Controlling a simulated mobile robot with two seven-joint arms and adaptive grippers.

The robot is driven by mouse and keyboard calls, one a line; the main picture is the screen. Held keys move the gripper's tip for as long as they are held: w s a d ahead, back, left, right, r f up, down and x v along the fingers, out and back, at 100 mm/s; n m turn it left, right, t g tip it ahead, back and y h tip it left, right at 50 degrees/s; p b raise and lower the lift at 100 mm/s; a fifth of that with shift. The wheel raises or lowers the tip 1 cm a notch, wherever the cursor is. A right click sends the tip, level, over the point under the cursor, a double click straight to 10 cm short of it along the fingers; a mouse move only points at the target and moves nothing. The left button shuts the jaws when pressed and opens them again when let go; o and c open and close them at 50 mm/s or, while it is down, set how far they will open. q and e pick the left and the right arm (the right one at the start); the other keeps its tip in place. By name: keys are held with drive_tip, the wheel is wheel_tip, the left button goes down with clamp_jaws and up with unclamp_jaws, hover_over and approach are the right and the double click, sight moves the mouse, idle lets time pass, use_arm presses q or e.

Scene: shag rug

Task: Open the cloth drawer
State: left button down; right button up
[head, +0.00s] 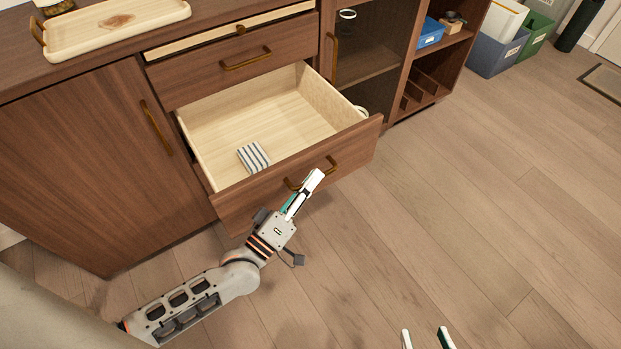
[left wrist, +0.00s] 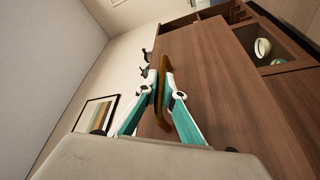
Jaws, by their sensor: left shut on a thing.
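The cloth drawer (head: 232,197) is the lower drawer of the brown wooden cabinet, and it stands pulled well out. A folded striped cloth (head: 253,157) lies inside near its front left. My left gripper (head: 311,181) is at the drawer's brass handle, shut on it. In the left wrist view the two fingers close around the handle (left wrist: 162,84) against the wooden front. My right gripper (head: 427,339) shows only as two fingertips at the bottom edge of the head view, apart from each other, over the floor.
A shut drawer (head: 235,68) with its own brass handle is above the open one. A cabinet door (head: 95,160) is shut to the left. A wooden tray (head: 115,25) stands on the cabinet top. Blue and green bins (head: 496,52) stand at the far right.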

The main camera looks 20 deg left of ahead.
drive_tip(key=shift+w, duration=0.1)
use_arm(q)
drive_tip(key=c, duration=2.2)
unclamp_jaws()
use_arm(e)
drive_tip(key=shift+w+a+r, duration=0.15)
use_arm(q)
drive_tip(key=shift+o, duration=0.2)
